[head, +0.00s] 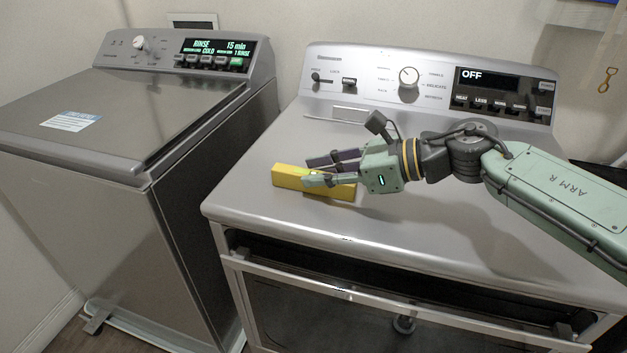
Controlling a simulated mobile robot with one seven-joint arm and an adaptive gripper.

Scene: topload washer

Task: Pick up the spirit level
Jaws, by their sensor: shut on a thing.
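The spirit level is a yellow bar (288,178) with a small greenish patch near its middle. It lies over the grey top of the right-hand machine, left of its centre. I cannot tell whether it touches that top. My gripper (318,172) reaches in from the right and is shut on the level, with one dark purple finger behind it and a pale green finger in front. The fingers hide part of the level's middle.
The right-hand machine (270,190) has a raised control panel (430,85) at the back, with a knob and a display reading OFF. A washer (130,120) with a closed lid stands to the left across a narrow gap. The top in front of my gripper is clear.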

